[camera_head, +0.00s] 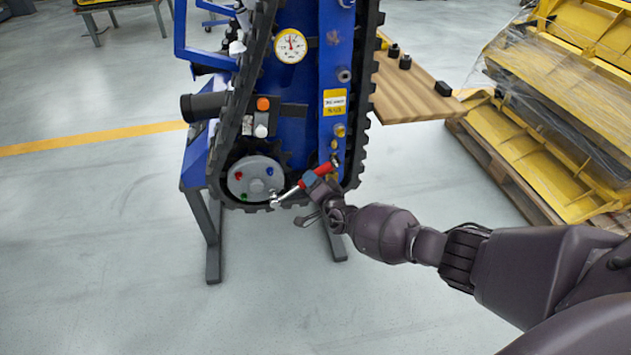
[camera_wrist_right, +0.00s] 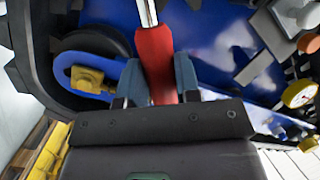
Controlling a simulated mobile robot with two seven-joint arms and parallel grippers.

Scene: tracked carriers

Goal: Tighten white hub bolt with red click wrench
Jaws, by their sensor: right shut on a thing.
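My right gripper (camera_head: 318,187) is shut on the red handle of the click wrench (camera_head: 321,170), in front of the lower part of the tracked carrier. The wrist view shows the red handle (camera_wrist_right: 155,62) between the two fingers (camera_wrist_right: 159,85), with the metal shaft running up out of the picture. In the head view the shaft slants down left to the lower right edge of the round grey hub (camera_head: 244,178). Red, blue and green bolts show on the hub. The white bolt is not clear beside the bright wrench head; I cannot tell whether they touch. My left gripper is not in view.
The black track (camera_head: 226,130) curves around the hub on the blue carrier frame (camera_head: 299,95). A gauge (camera_head: 290,46) sits above. A wooden board (camera_head: 405,92) with black parts is at right, near yellow stacked parts (camera_head: 560,90). The floor in front is clear.

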